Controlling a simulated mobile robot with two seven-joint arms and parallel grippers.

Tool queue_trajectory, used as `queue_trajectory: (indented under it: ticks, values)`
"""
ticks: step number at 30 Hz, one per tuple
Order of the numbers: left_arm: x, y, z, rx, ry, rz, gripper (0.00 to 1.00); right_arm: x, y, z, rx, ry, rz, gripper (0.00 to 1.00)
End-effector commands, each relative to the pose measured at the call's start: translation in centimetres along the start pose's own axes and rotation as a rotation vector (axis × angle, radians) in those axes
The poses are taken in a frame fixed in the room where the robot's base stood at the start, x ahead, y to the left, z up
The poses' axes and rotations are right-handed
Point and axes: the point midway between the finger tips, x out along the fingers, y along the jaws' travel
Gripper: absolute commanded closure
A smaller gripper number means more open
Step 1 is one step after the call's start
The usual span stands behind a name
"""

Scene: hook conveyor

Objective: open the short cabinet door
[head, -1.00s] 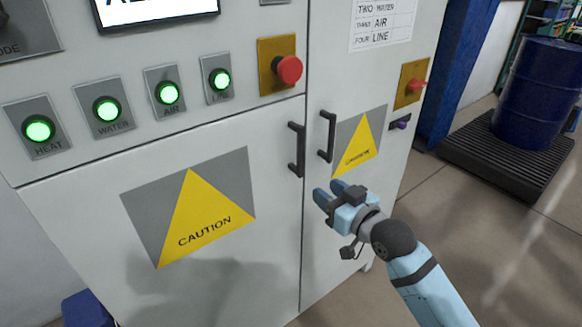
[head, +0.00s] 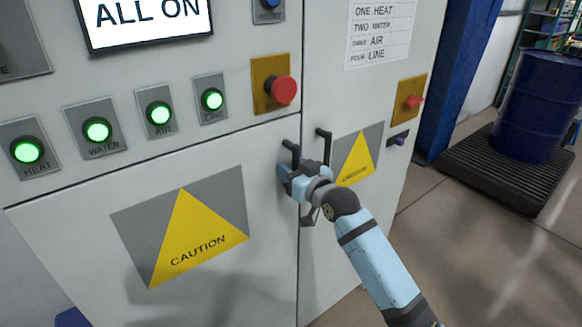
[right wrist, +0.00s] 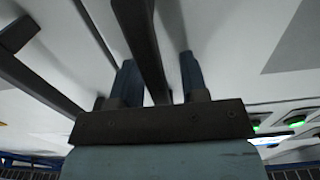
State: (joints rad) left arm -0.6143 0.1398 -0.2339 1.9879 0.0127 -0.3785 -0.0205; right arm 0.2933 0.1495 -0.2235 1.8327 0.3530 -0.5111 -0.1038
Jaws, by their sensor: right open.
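The short cabinet door (head: 80,240) is the lower left white door with a large caution sign, below the lit buttons. It looks shut. Its dark upright handle (head: 290,152) is near its right edge, with its lower part hidden by my right gripper (head: 287,175). In the right wrist view, a dark handle bar (right wrist: 143,45) runs between the two blue fingers of my right gripper (right wrist: 158,80). The fingers are open, with a gap on either side of the bar. My left gripper is not in view.
The tall right door's handle (head: 325,145) stands close to the right of my gripper. A red push button (head: 283,90) sits above the short door. A blue drum (head: 540,105) stands on a black pallet (head: 480,165) at the right. Floor is free before the pallet.

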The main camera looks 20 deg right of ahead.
Motion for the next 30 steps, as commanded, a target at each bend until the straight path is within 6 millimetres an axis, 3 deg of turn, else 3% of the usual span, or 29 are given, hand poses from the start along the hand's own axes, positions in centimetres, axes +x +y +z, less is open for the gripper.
queue_trajectory:
  ticks: [9,15,30]
  values:
    - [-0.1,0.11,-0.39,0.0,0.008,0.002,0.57,0.3,-0.03,0.06,0.001,-0.001,0.0,0.6]
    - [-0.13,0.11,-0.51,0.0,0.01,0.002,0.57,0.28,-0.02,0.06,0.0,-0.001,0.0,1.0]
    - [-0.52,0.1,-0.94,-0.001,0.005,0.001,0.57,0.1,-0.44,-0.07,0.002,-0.002,0.019,1.0]
